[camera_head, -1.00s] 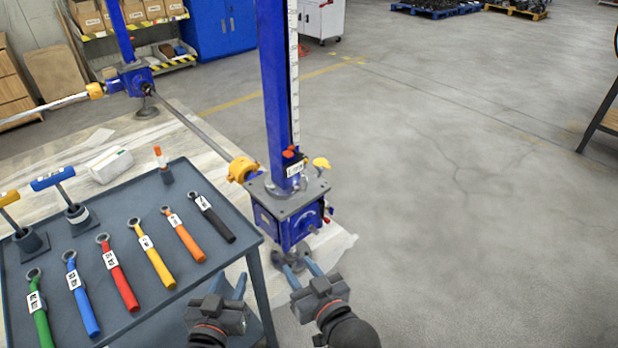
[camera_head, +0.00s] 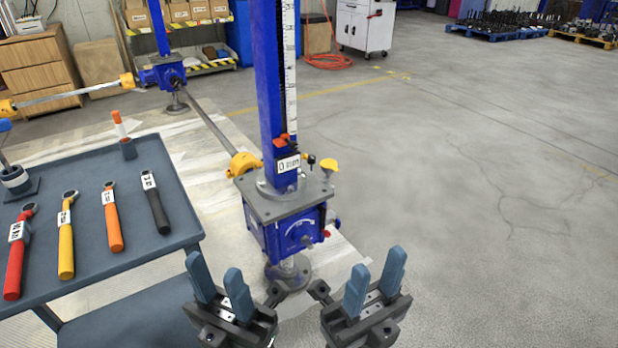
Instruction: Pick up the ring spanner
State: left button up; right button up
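Several ring spanners lie in a row on the dark grey tray cart (camera_head: 135,262) at the left, each with a white label: a red one (camera_head: 17,258), a yellow one (camera_head: 67,245), an orange one (camera_head: 112,222) and a black one (camera_head: 156,208). I cannot tell which one the task means. My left gripper (camera_head: 219,290) is open and empty, right of the cart and in front of the blue screw jack (camera_head: 285,235). My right gripper (camera_head: 374,285) is open and empty, further right. Both are apart from the spanners.
A marker with an orange top (camera_head: 123,137) stands at the cart's back edge. A dark stand (camera_head: 15,184) is at the cart's left. A shaft (camera_head: 207,124) links the near jack to a second jack (camera_head: 163,75).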

aim_at(67, 269)
jog(key=u, duration=1.35)
